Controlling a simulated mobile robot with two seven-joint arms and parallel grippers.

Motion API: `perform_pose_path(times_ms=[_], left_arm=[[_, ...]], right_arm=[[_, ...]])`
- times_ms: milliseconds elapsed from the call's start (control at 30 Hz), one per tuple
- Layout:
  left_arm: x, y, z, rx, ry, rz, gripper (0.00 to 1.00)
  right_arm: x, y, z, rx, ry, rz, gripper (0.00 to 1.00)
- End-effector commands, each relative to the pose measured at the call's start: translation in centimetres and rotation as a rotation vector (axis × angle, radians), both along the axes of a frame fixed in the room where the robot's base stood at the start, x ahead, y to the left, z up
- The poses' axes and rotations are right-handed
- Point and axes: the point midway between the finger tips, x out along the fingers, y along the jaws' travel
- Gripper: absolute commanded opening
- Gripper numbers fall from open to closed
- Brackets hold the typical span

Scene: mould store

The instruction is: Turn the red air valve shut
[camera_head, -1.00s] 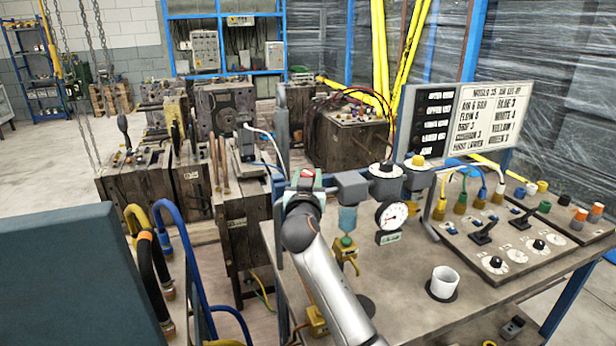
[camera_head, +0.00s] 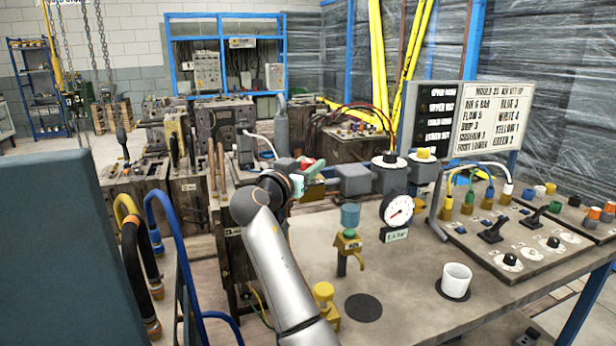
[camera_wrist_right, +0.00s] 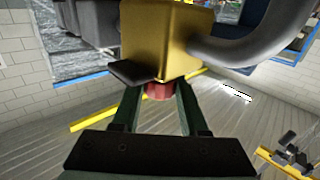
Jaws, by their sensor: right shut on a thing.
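The red air valve (camera_head: 314,168) shows as a small red handle beside a brass block (camera_head: 312,190) on the grey air line at the back left of the bench. My right gripper (camera_head: 300,182) reaches it from the front left and partly hides it. In the right wrist view, the two dark green fingers (camera_wrist_right: 160,98) stand on either side of the red handle (camera_wrist_right: 158,90), shut on it. The brass block (camera_wrist_right: 165,38) is right beyond the fingertips. A small dark tab (camera_wrist_right: 133,73) sticks out under it. My left gripper is not in view.
A gauge (camera_head: 397,210) and a blue bowl with a brass drain (camera_head: 349,215) stand near my right forearm. A white cup (camera_head: 457,278) and a control panel (camera_head: 505,235) are to the right. Blue and black hoses (camera_head: 165,235) hang at the left.

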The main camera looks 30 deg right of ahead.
Motion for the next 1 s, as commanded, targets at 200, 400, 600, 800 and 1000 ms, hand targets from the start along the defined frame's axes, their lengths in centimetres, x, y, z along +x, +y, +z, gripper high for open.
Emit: perform_pose_path(times_ms=[200,400,600,800,1000], left_arm=[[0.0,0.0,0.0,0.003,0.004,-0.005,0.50],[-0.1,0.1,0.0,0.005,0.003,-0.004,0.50],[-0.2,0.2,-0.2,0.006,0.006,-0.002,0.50],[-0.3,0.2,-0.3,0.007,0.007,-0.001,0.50],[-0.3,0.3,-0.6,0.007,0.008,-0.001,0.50]], right_arm=[[0.0,-0.1,0.3,-0.004,-0.003,-0.006,0.00],[0.0,0.0,0.3,-0.004,-0.003,-0.005,0.53],[0.0,0.0,0.2,-0.003,-0.002,-0.004,0.73],[0.0,0.0,0.1,-0.002,-0.001,-0.004,0.73],[-0.8,1.5,0.0,-0.002,-0.002,-0.001,0.73]])
